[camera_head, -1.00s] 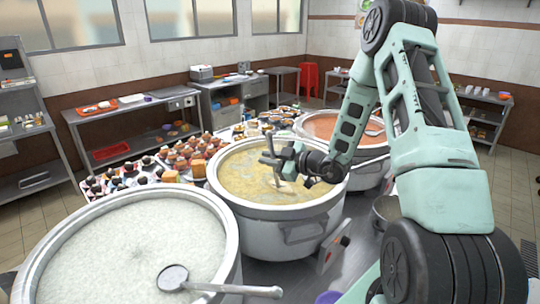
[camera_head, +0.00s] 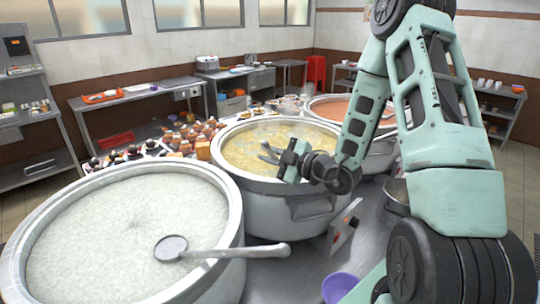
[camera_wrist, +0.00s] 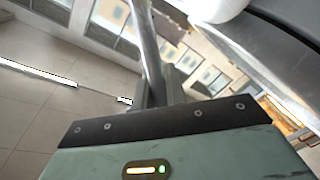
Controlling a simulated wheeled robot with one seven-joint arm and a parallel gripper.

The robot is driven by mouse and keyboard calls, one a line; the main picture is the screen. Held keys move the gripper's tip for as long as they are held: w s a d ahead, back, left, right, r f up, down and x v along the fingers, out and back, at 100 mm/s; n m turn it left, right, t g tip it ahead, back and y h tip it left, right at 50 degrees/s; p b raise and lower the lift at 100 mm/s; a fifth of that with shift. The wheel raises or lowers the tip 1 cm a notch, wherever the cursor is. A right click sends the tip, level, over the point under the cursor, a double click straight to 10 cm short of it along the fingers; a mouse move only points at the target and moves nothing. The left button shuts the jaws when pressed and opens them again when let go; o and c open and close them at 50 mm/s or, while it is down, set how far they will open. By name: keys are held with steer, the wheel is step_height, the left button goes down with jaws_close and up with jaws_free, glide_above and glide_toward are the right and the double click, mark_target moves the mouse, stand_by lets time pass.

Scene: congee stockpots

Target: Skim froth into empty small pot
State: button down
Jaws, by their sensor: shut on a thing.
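My gripper (camera_head: 277,158) is above the near rim of the middle pot (camera_head: 290,212), which holds yellowish soup. In the wrist view my gripper (camera_wrist: 152,98) is shut on a thin metal handle (camera_wrist: 146,45); the tool's far end is out of view. The large left pot (camera_head: 236,225) is full of white, frothy-looking congee (camera_head: 110,230). A ladle (camera_head: 225,254) lies across its right rim, its round head at the congee surface. A small steel pot (camera_head: 396,193) stands at right, partly behind my arm; its inside is hardly visible.
A third large pot (camera_head: 378,160) with orange-red contents stands behind my arm. A purple bowl (camera_head: 340,287) is at the front edge. Many small food items (camera_head: 180,140) fill the counter behind the pots.

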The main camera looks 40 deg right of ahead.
stand_by(0.3)
step_height(320, 180, up, 14)
steer(key=p, duration=1.3)
steer(key=shift+r, duration=0.2)
steer(key=shift+f, duration=0.1)
steer(key=shift+n+b, duration=0.35)
steer(key=shift+n, duration=0.25)
steer(key=shift+s, duration=0.1)
